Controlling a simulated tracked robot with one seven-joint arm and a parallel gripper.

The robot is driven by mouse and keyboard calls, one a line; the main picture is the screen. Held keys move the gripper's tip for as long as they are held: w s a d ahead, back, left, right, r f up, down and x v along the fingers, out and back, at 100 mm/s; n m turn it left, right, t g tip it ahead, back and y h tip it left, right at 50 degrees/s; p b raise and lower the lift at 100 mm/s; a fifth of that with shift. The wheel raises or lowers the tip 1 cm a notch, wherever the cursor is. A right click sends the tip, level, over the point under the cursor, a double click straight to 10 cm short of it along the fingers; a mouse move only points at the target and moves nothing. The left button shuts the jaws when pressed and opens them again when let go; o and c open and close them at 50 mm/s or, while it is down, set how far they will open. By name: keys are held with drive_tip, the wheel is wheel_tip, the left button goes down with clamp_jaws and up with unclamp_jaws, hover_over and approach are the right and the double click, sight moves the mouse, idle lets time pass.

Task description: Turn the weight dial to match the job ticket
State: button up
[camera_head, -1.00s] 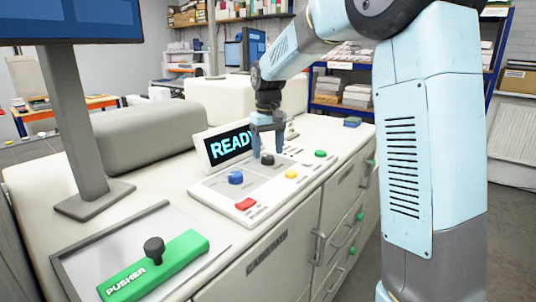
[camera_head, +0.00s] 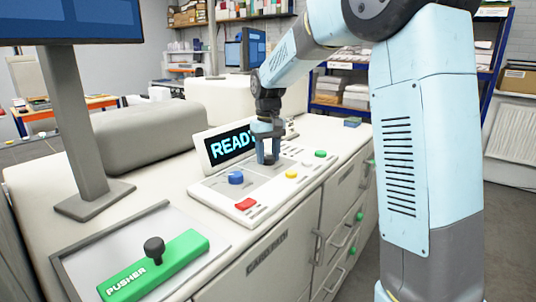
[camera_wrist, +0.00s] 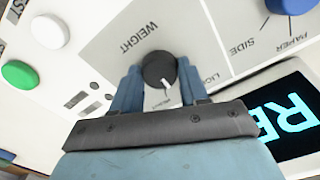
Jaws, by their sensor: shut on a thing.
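The weight dial (camera_wrist: 158,68) is a round dark knob with a white pointer mark. In the wrist view it lies beside the upside-down word WEIGHT, and its mark points down in the picture. A partly covered label starting LIG is to its right. My gripper (camera_wrist: 157,82) has one blue finger on each side of the dial and is shut on it. In the head view my gripper (camera_head: 267,158) points down at the control panel (camera_head: 216,191), and its fingers mostly hide the dial. I cannot make out a job ticket in either view.
A display reading READY (camera_head: 229,146) stands behind the panel. A blue knob (camera_head: 236,177), a red button (camera_head: 245,204), a yellow button (camera_head: 291,174) and a green button (camera_head: 320,154) surround my gripper. A green PUSHER handle (camera_head: 155,264) and a monitor stand (camera_head: 75,130) are at left.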

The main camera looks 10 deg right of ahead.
sight(268, 156)
drive_tip(key=shift+c, duration=1.2)
drive_tip(key=shift+n, duration=2.6)
drive_tip(key=o, duration=1.1)
drive_tip(key=shift+c, duration=0.2)
wheel_tip(268, 156, up, 14)
drive_tip(key=shift+f, duration=0.15)
